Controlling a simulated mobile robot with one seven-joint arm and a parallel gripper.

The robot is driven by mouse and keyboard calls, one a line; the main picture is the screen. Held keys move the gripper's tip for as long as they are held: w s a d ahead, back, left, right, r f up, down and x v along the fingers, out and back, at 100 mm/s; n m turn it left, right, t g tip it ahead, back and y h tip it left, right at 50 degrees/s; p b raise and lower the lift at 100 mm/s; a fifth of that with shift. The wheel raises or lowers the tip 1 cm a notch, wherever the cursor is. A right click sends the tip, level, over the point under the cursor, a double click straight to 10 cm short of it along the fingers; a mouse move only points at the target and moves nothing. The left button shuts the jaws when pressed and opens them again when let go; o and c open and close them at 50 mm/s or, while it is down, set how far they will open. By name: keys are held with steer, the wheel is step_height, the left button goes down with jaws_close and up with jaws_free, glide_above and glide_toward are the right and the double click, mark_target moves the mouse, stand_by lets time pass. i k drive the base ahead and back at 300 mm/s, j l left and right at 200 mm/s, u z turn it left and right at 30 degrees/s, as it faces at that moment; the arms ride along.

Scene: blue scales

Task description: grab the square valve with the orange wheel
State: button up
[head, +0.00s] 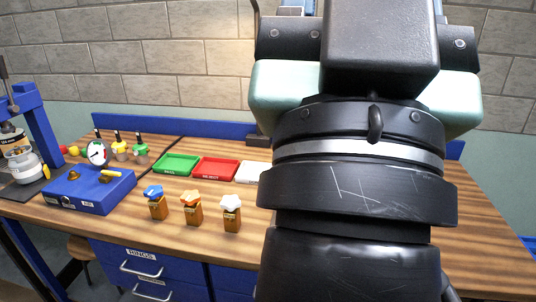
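The square valve with the orange wheel (191,209) stands upright on the wooden workbench, in the middle of a row of three similar valves. Its body is brown and block-shaped, and its wheel is on top. To its left is a valve with a blue wheel (156,203), and to its right one with a white wheel (231,213). The three stand apart from each other. My arm fills the right half of the head view. My gripper's fingertips do not show, so I cannot see its opening or anything in it.
Behind the valves lie a green tray (175,164), a red tray (215,168) and a partly hidden white tray (247,173). A blue box (90,190) is to the left, with a round gauge (97,153) behind it. A blue press (40,140) stands far left. Bare wood (130,227) lies before the valves.

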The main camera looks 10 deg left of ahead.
mark_target(193, 214)
steer(key=i+j+u, duration=0.2)
steer(key=i+j, duration=0.3)
steer(key=i+j+u, duration=0.15)
steer(key=i+j, duration=0.4)
steer(key=i+j+u, duration=0.2)
steer(key=i+j, duration=0.2)
steer(key=i, duration=0.2)
